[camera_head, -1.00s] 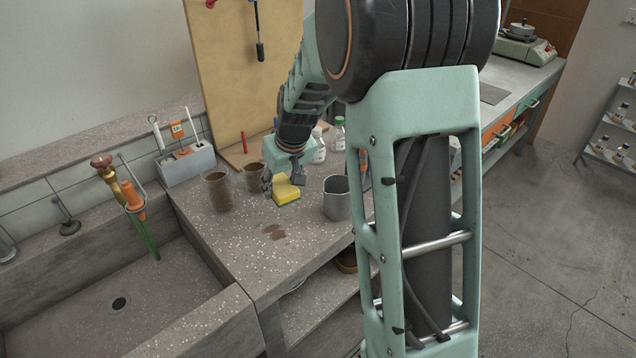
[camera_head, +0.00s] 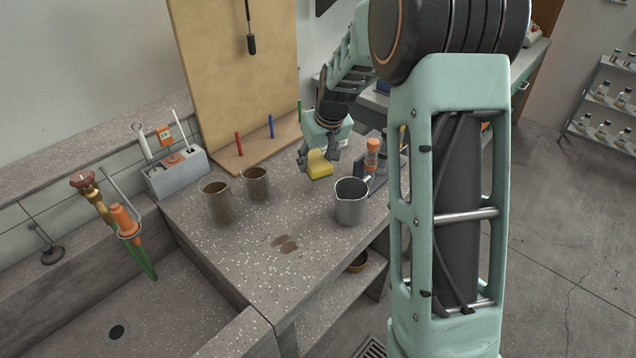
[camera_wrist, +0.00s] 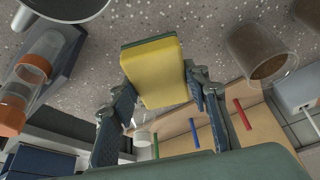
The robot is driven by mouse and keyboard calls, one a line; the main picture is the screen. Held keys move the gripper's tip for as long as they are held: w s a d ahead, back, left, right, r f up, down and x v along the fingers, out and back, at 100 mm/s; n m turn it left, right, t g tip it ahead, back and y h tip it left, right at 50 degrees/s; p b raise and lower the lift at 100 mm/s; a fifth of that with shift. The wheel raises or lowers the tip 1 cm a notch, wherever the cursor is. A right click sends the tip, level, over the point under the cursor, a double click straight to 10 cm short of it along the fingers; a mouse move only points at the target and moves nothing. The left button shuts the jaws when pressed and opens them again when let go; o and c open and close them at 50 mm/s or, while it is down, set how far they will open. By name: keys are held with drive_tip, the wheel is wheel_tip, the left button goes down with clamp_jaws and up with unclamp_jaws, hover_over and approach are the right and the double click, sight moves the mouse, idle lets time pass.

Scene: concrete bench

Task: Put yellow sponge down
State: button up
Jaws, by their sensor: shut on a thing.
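The yellow sponge (camera_head: 319,165) with a green side is at the far part of the concrete bench, in the head view. My gripper (camera_head: 318,160) is above the bench there, with its fingers at the sponge's two sides. In the wrist view the sponge (camera_wrist: 155,75) sits between the two fingers of my gripper (camera_wrist: 160,95), its green layer at the far edge. The fingers are shut on it. I cannot tell whether its underside touches the bench (camera_head: 245,270).
A metal beaker (camera_head: 350,203) stands to the right of the sponge. Two brown-tinted glasses (camera_head: 217,203) stand to the left. An orange-capped bottle (camera_head: 372,155) is close on the right. A wet patch (camera_head: 285,243) marks the open front bench.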

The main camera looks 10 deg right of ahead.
sight(322, 167)
drive_tip(key=shift+f, duration=3.55)
drive_tip(key=shift+f+b, duration=0.2)
drive_tip(key=shift+b, duration=0.2)
drive_tip(key=o, duration=1)
drive_tip(key=shift+r, duration=0.15)
drive_tip(key=shift+r+p, duration=0.3)
drive_tip(key=v, duration=1.1)
drive_tip(key=shift+s+d+r+p, duration=0.1)
drive_tip(key=shift+s+r+p, duration=0.15)
drive_tip(key=shift+s+p, duration=0.05)
drive_tip(key=shift+d, duration=0.1)
